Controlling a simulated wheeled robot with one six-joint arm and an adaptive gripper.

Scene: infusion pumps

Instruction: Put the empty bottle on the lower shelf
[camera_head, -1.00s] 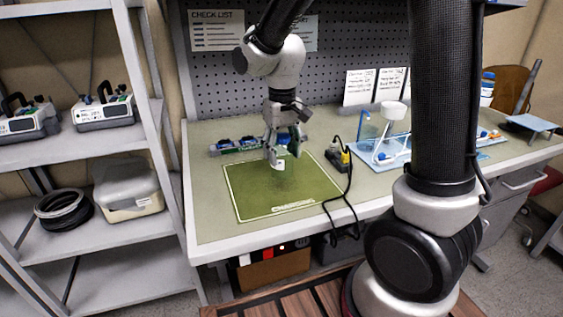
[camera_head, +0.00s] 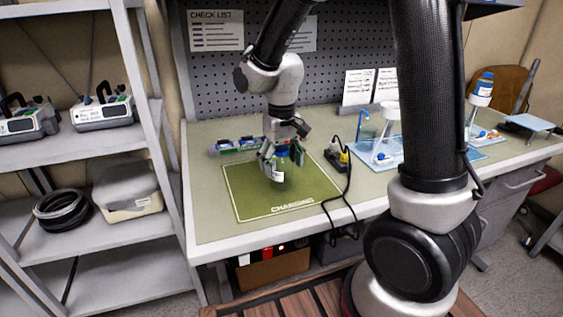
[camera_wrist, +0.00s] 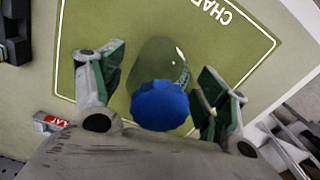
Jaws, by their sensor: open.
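A clear bottle with a blue cap and a small label (camera_head: 278,176) is at the green charging mat (camera_head: 245,205) on the bench. In the wrist view its blue cap (camera_wrist: 160,105) faces me, and its see-through body looks empty. My gripper (camera_head: 281,160) is open, with one finger on each side of the bottle near its cap. The wrist view also shows the open gripper (camera_wrist: 160,88), with gaps between cap and fingers. The grey shelf rack stands at the left, with its lower shelf (camera_head: 125,270) mostly bare.
A yellow-black device with a black cable (camera_head: 338,155) lies right of the mat. A blue tray with white stands (camera_head: 380,152) is farther right; another blue-capped bottle (camera_head: 484,84) sits high there. The middle shelf holds a black coil (camera_head: 62,208) and a beige box (camera_head: 130,205).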

